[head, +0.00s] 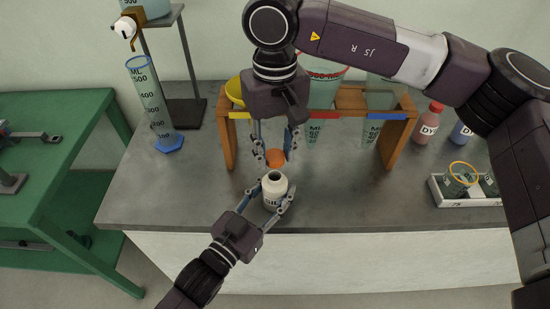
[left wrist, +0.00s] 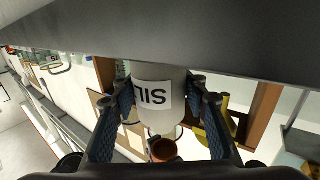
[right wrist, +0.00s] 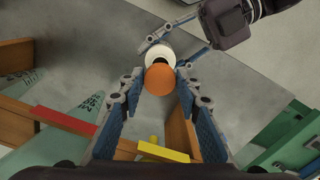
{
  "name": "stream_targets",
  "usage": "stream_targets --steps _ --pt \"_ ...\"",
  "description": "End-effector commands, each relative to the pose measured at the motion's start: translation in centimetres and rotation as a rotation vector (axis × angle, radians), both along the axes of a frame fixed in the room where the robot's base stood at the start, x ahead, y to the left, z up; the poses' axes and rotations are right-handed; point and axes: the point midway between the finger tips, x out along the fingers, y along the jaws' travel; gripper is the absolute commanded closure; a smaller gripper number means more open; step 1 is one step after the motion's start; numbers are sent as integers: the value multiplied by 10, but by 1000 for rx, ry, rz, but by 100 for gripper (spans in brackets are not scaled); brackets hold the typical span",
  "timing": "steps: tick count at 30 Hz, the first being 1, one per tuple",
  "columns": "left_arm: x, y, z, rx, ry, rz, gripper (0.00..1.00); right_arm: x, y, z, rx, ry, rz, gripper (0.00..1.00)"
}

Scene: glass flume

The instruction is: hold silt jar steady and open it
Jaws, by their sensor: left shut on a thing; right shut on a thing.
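The white silt jar (head: 275,190) stands upright near the front of the grey bench, its dark mouth uncovered. My left gripper (head: 272,199) is shut on its body from the front; in the left wrist view the jar's label (left wrist: 152,95) shows between the fingers. The orange lid (head: 275,157) is off the jar, between the fingertips of my right gripper (head: 275,160), which is shut on it, above and behind the jar's mouth. In the right wrist view the lid (right wrist: 158,80) partly covers the white jar (right wrist: 160,52).
A wooden rack (head: 228,148) with coloured tabs stands just behind my right gripper. A tall measuring cylinder (head: 152,105) stands on the left. Dye bottles (head: 429,122) and a white tray (head: 440,200) are on the right. Bench around the jar is clear.

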Motion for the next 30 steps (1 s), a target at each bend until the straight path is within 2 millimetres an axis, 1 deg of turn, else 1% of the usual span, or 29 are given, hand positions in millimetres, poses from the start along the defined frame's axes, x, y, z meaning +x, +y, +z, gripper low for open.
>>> stream_targets --steps 2,7,8,13,23,26,30 --pt "0 0 1 -1 -2 0 100 0 0 4 0 0 0 98" --pt "0 0 1 -1 -2 0 100 0 0 4 0 0 0 98" --pt "0 0 1 -1 -2 0 57 0 0 4 0 1 0 98" --pt "0 0 1 -1 -2 0 39 0 0 4 0 1 0 98" --pt "-2 1 0 0 0 0 39 0 0 4 0 1 0 98" --pt "-9 6 -1 0 1 0 39 0 0 4 0 1 0 98" --pt "-29 19 -1 1 4 -1 39 0 0 4 0 1 0 98"
